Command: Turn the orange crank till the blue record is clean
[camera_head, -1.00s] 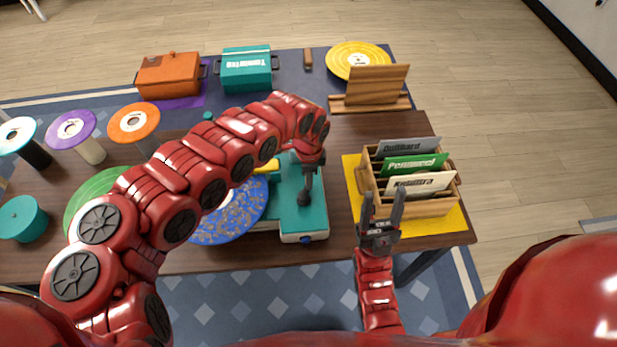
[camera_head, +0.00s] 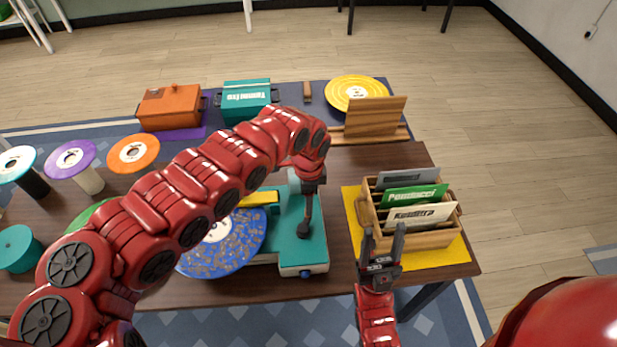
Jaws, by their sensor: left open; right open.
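The blue record (camera_head: 222,246), speckled with brown-gold marks and with a pale label, lies on the left of the teal machine (camera_head: 312,250). A yellow bar (camera_head: 260,198) reaches over the record's far edge. A grey rod with a dark round end (camera_head: 303,230) stands over the machine's top. I cannot make out an orange crank; my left arm covers part of the machine's far side. My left gripper (camera_head: 309,184) is above the machine's far part, mostly hidden by its wrist. My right gripper (camera_head: 383,232) is open and empty, in front of the record crate.
The wooden crate (camera_head: 431,240) with several sleeves stands on a yellow mat (camera_head: 348,203) at right. A wooden stand (camera_head: 368,122), yellow record (camera_head: 356,92), orange box (camera_head: 170,107) and teal box (camera_head: 246,100) are at the back. Purple (camera_head: 70,156) and orange (camera_head: 133,152) discs stand left.

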